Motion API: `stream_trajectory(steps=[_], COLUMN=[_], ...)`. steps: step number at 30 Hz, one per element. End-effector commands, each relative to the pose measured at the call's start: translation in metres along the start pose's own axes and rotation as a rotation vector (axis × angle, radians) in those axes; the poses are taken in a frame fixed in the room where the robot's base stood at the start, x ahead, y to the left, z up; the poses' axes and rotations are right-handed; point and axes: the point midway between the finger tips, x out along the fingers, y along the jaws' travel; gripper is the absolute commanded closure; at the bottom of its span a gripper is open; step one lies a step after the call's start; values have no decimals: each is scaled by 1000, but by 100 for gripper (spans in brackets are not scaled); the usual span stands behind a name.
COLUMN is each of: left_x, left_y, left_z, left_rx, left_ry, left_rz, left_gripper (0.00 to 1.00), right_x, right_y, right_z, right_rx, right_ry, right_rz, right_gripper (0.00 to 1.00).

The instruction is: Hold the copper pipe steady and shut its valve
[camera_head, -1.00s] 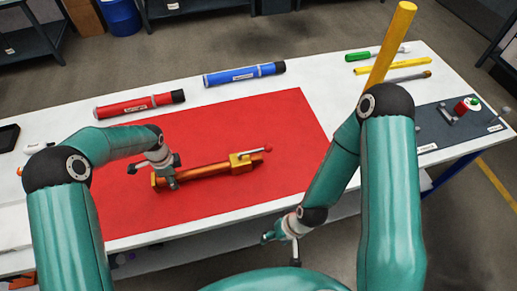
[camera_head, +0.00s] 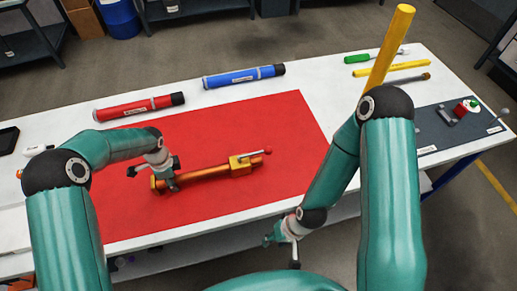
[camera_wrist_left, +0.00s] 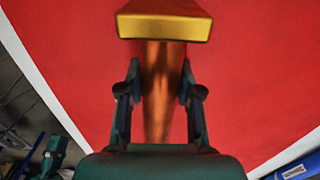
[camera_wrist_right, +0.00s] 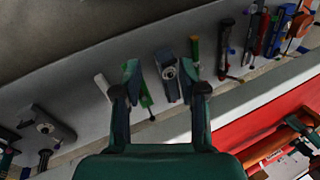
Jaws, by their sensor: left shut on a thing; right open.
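The copper pipe (camera_head: 205,174) lies on the red mat, slanting up to the right. Its brass valve (camera_head: 240,165) is near the right end, with a thin lever that ends in a red knob (camera_head: 268,150), pointing right roughly along the pipe. My left gripper (camera_head: 168,182) is shut on the pipe near its left end. In the left wrist view the pipe (camera_wrist_left: 160,105) runs between the fingers, and a brass block (camera_wrist_left: 165,27) crosses it ahead. My right gripper (camera_head: 283,247) is open and empty, off the table's front edge. It also shows in the right wrist view (camera_wrist_right: 160,75).
A red tube (camera_head: 139,105) and a blue tube (camera_head: 244,75) lie behind the mat. A yellow post (camera_head: 392,42) rises behind my right arm. A green-handled tool (camera_head: 358,57) and a grey mat (camera_head: 430,125) with small parts are at right. The red mat (camera_head: 280,115) is clear around the pipe.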

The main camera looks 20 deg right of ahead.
Motion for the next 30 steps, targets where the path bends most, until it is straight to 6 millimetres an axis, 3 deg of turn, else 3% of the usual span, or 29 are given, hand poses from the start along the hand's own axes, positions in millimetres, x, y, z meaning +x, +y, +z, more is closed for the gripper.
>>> stream_trajectory(steps=[1,6,11,12,18,21,30], left_x=[-1,-1,-1,-1,-1,0,-1], left_y=[0,0,-1,-1,-1,-1,-1], left_z=[0,0,0,0,0,0,0], left_rx=[-1,-1,-1,-1,-1,-1,-1], left_ry=[1,1,1,1,1,1,1], left_rz=[-2,-2,-2,-2,-2,-2,-2], left_gripper=[100,100,100,100,100,100,100], right_x=[-1,-8,-28,-37,-101,-128,-138], right_y=[0,-4,-19,-27,-64,-82,-119], right_z=[-3,-20,-48,-63,-188,-230,-282], right_rx=[13,133,335,358,-92,-240,-662], right_ry=[-2,-42,-112,-118,57,100,-47], right_rz=[2,12,13,5,-14,5,146], right_gripper=[72,100,100,100,100,100,100])
